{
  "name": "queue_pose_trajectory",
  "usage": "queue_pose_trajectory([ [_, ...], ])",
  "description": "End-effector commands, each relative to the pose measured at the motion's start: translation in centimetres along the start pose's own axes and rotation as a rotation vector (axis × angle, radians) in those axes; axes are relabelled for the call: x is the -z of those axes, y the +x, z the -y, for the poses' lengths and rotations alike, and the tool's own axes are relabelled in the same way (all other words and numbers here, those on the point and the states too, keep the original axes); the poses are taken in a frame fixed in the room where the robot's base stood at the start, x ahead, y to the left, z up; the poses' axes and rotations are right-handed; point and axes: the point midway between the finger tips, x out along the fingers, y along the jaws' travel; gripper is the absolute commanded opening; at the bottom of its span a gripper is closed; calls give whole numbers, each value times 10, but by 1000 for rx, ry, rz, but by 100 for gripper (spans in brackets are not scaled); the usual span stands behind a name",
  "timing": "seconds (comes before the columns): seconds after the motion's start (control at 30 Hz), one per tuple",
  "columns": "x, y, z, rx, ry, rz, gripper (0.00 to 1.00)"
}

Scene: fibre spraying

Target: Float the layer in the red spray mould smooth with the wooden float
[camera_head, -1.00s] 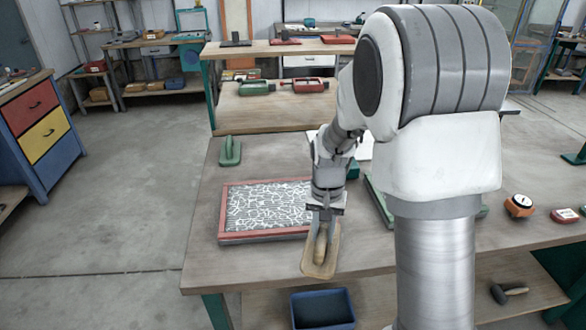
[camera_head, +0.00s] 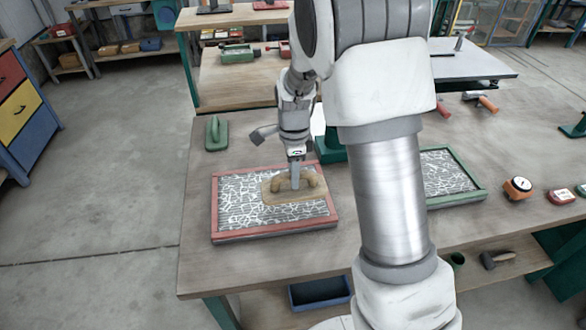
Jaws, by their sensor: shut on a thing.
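The red spray mould (camera_head: 214,207) lies flat at the front left of the workbench. Its layer (camera_head: 245,215) has a white and grey cracked-looking pattern. The wooden float (camera_head: 285,197) is over the middle of this layer, its board lying roughly flat. I cannot tell whether it touches the layer. My gripper (camera_head: 295,178) is above the mould, pointing down and shut on the float's handle. The handle is partly hidden by the fingers.
A green-handled float (camera_head: 216,133) stands behind the mould. A green mould (camera_head: 462,199) with a similar layer lies to the right, partly behind my arm. A blue bin (camera_head: 320,293) sits below the bench's front edge.

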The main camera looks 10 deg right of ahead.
Motion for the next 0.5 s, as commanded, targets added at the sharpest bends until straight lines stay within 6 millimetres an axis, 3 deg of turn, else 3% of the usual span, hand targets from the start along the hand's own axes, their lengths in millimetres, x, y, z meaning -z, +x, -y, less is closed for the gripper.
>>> queue_pose_trajectory([
  [0.5,0,52,0,-1,-2,0,0],
])
